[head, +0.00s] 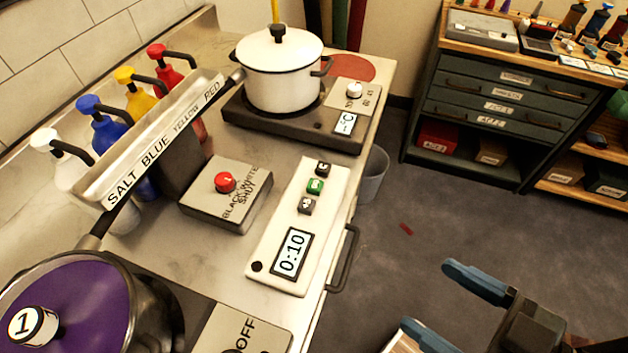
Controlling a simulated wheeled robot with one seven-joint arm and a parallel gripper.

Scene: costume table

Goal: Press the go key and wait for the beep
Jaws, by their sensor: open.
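The white timer panel (270,248) lies on the steel counter near its right edge. Its display (293,253) reads 0:10. It has a small column of keys: a green key (315,186) in the middle, a dark key (323,168) above it and a grey key (307,206) below it. The lettering on the keys is too small to read surely; the green one may be the go key. My gripper (440,308) is at the lower right, over the floor, with its two blue fingers apart and nothing visible between them. It is well away from the timer.
A grey box with a red button (225,182) sits left of the timer. A white pot (282,70) stands on a hotplate behind it. A purple-lidded pot (75,310) is at lower left. Pump bottles (110,130) stand behind a labelled rail. A drawer handle (345,258) juts from the counter front.

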